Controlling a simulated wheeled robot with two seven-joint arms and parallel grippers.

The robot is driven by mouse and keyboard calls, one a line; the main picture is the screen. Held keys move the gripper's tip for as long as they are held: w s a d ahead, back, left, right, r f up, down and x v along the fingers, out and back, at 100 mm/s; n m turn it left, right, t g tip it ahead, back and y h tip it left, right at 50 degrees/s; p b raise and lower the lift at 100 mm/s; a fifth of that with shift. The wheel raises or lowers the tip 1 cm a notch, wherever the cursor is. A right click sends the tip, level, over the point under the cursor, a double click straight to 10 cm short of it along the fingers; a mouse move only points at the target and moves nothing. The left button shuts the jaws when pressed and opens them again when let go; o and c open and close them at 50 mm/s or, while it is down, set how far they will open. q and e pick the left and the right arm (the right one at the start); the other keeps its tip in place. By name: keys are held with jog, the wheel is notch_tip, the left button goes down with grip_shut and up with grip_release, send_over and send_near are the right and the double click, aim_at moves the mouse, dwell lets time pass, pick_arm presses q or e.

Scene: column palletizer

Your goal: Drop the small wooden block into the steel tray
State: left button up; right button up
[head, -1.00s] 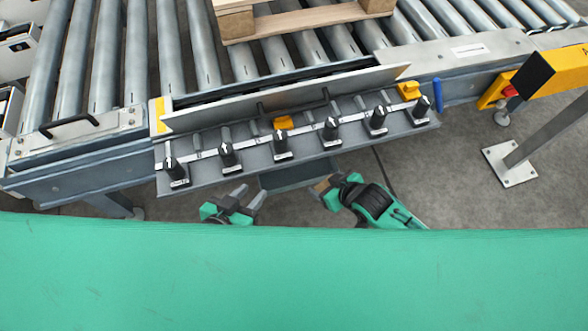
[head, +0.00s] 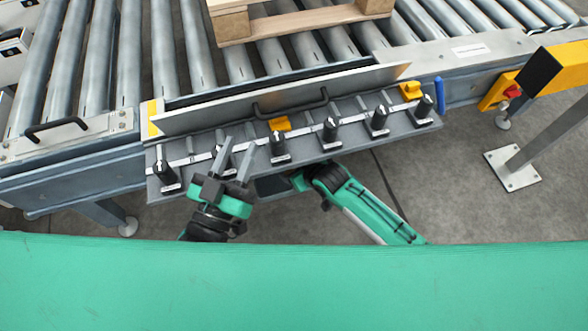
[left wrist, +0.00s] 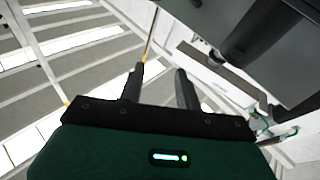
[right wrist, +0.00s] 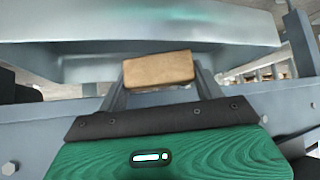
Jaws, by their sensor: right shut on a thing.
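The small wooden block (right wrist: 158,70) is light brown and is held between the fingers of my right gripper (right wrist: 160,88), in the right wrist view. Behind it is a grey-blue metal surface with a rim and hollow, which looks like the steel tray (right wrist: 90,68). I cannot tell whether the block touches it.
A grey panel (head: 205,175) with several black knobs and yellow parts runs along the roller conveyor (head: 160,60). A wooden pallet (head: 300,20) lies on the rollers. A yellow guard (head: 560,70) on a steel post stands right. Floor (head: 440,180) is open at right.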

jog(key=shift+w+a+f, duration=0.3)
jog(key=shift+w+f, duration=0.05)
jog(key=shift+f, duration=0.1)
pick_arm(q)
jog(key=shift+a+r+t, duration=0.2)
jog(key=shift+r+t, duration=0.2)
jog(key=shift+r, duration=0.2)
jog(key=shift+a+r+t, duration=0.15)
jog(key=shift+r+t, duration=0.25)
jog(key=shift+r, duration=0.2)
jog(key=shift+a+r, duration=0.1)
jog(key=shift+r, duration=0.1)
pick_arm(e)
jog(key=shift+f, duration=0.6)
jog(key=o, duration=1)
jog(key=shift+o, duration=0.2)
jog(key=shift+r, duration=0.1)
